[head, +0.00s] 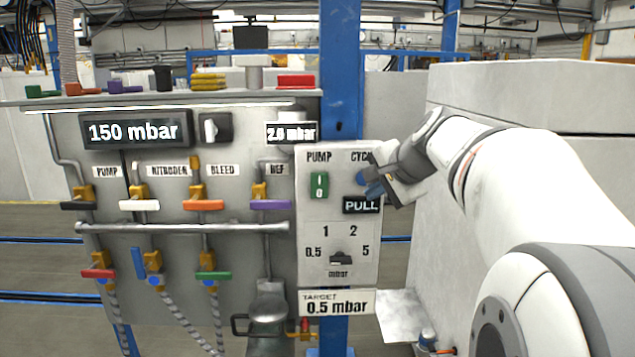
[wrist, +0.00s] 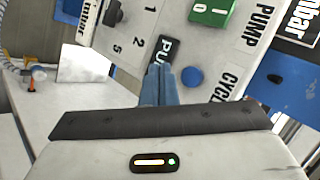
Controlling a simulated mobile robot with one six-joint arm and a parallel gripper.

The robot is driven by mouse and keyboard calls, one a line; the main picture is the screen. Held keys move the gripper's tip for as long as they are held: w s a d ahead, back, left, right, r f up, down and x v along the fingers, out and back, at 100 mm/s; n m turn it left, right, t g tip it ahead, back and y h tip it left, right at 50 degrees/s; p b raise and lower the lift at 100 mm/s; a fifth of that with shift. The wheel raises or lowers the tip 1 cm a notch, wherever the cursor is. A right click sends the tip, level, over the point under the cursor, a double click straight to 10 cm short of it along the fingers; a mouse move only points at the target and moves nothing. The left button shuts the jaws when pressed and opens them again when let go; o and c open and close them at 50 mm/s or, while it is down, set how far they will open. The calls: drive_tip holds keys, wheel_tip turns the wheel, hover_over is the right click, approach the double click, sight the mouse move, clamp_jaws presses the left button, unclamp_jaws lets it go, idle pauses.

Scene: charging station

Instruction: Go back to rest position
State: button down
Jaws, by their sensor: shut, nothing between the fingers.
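My gripper (head: 372,187) is at the upper right of the white control panel (head: 338,226) in the head view, close in front of it. In the wrist view my gripper's blue fingers (wrist: 158,84) are together with nothing between them. They point at the panel beside a round blue button (wrist: 192,77) near the CYCLE label. The button is clear of the fingers in the wrist view; I cannot tell whether they touch the panel. In the head view the arm covers part of the CYCLE label and the button's area.
The grey station board (head: 190,255) with coloured valve handles, a 150 mbar display (head: 135,131) and hoses is left of the panel. A green PUMP switch (head: 319,186) and a selector knob (head: 341,258) are on the panel. A large pale block (head: 520,90) stands behind my arm.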

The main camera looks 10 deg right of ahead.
drive_tip(key=s+a+f+n+g+h, duration=0.1)
drive_tip(key=s+a+f+n+g, duration=0.2)
drive_tip(key=s+a+f+n, duration=0.3)
drive_tip(key=s+a+f+n+g+h, duration=0.1)
drive_tip(key=s+a+f+n+g, duration=0.2)
drive_tip(key=s+f, duration=1.4)
drive_tip(key=s+a+n, duration=0.1)
drive_tip(key=a+n, duration=0.1)
drive_tip(key=n, duration=0.2)
drive_tip(key=shift+s+a+f+g, duration=0.25)
drive_tip(key=shift+a+g, duration=0.1)
drive_tip(key=shift+g, duration=0.05)
